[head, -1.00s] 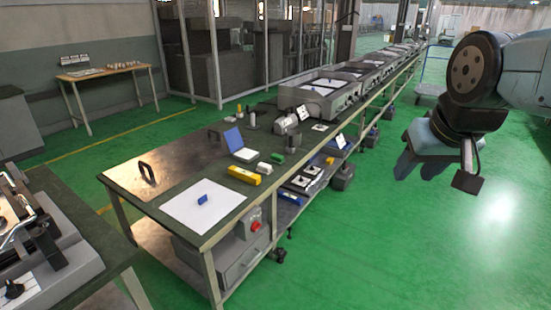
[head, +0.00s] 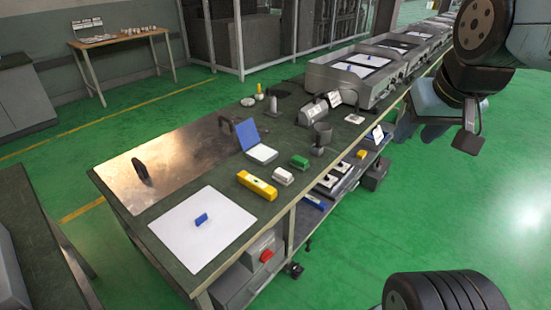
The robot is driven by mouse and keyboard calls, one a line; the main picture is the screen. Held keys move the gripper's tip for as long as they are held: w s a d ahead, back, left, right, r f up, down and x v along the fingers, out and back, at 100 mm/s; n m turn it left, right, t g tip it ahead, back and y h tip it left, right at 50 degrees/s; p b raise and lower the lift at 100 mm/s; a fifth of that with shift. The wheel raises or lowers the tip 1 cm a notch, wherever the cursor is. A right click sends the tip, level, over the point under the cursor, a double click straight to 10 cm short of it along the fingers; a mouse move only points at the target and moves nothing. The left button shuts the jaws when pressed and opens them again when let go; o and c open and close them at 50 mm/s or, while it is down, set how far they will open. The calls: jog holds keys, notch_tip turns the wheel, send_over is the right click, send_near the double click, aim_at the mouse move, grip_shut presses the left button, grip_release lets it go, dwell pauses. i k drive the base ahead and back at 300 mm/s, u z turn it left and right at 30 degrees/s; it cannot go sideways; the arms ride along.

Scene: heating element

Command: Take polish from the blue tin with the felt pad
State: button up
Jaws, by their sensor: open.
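An open blue case (head: 248,134), which looks like the blue tin, stands on the long workbench. Its blue lid is raised, and a pale surface shows in its base. I cannot tell the felt pad for certain. A small white block (head: 284,176) and a green block with a pale base (head: 299,162) lie to the right of the case. A small blue piece (head: 201,219) rests on a white sheet (head: 174,230) near the front. My gripper (head: 424,112) is at the upper right, beyond the bench's right edge. It is open, apart from these things, and partly hidden by my arm.
A yellow block (head: 257,186) lies near the bench's right edge. A metal plate with a black handle (head: 142,172) covers the left side. Grey trays (head: 345,83) line the far end. A lower shelf holds more parts. Green floor is open to the right.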

aim_at(285, 178)
jog(key=u, duration=0.1)
jog(key=i, duration=0.85)
jog(key=u, duration=0.1)
